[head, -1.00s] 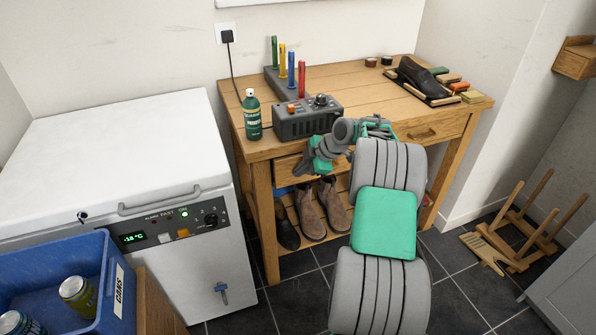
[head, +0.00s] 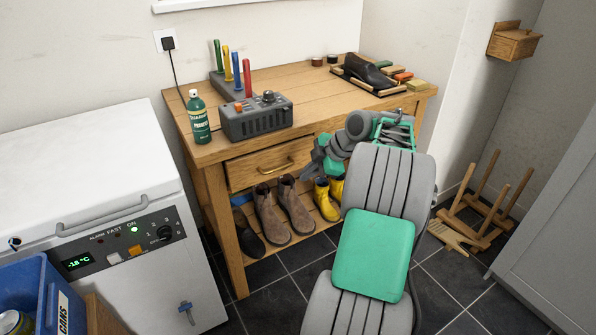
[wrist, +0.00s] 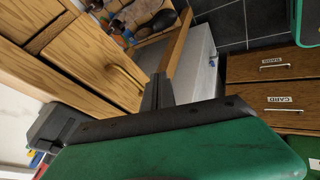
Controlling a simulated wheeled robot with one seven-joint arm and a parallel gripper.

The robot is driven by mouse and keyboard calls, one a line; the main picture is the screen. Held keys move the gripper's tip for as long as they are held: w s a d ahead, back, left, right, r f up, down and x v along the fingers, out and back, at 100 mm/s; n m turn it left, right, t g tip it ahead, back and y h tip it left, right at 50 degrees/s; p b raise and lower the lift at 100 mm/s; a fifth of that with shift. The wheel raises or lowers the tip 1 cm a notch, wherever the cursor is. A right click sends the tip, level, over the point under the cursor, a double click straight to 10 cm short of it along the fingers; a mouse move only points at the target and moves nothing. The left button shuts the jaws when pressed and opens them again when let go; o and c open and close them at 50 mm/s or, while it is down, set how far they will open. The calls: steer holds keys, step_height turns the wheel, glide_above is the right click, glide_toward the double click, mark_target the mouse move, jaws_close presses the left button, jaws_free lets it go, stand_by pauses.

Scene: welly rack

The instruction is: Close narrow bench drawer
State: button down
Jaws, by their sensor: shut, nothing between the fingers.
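The wooden bench (head: 205,158) stands against the back wall. Its left drawer (head: 240,172) has a curved handle and shows in the head view; how far it stands out is hard to tell. A drawer front with a handle (wrist: 92,62) fills the upper left of the wrist view, beside another wooden front (wrist: 25,15). The bench's right front is largely hidden behind my arm. My gripper (head: 307,174) is shut and empty, by the right end of the left drawer. Its dark fingers (wrist: 157,92) show in the wrist view, apart from the drawer handle.
Brown boots (head: 270,215) and yellow wellies (head: 325,200) stand under the bench. A grey boxy device (head: 257,120) and a green bottle (head: 199,118) are on top. A white freezer (head: 80,155) stands left.

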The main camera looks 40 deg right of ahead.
steer(key=s+d+f+m+t+b, duration=0.1)
steer(key=s+d+f+m+b, duration=0.3)
steer(key=f, duration=0.5)
steer(key=s+d+f+m+t+b, duration=0.1)
steer(key=s+f+m+b, duration=0.1)
steer(key=s+f+b, duration=0.5)
steer(key=w+d+r+m+t+h+p, duration=0.25)
steer(key=w+r+m+t, duration=0.2)
steer(key=m, duration=0.85)
steer(key=w+d+r+m+t+h+p, duration=0.1)
steer(key=w+d+r+m+t+h, duration=0.35)
steer(key=m, duration=0.95)
steer(key=w+r+y+b, duration=0.1)
steer(key=w+b, duration=0.2)
steer(key=w, duration=0.9)
steer(key=shift+a+r+y, duration=0.15)
steer(key=shift+r+y, duration=0.05)
steer(key=shift+y, duration=0.2)
steer(key=shift+w, duration=0.2)
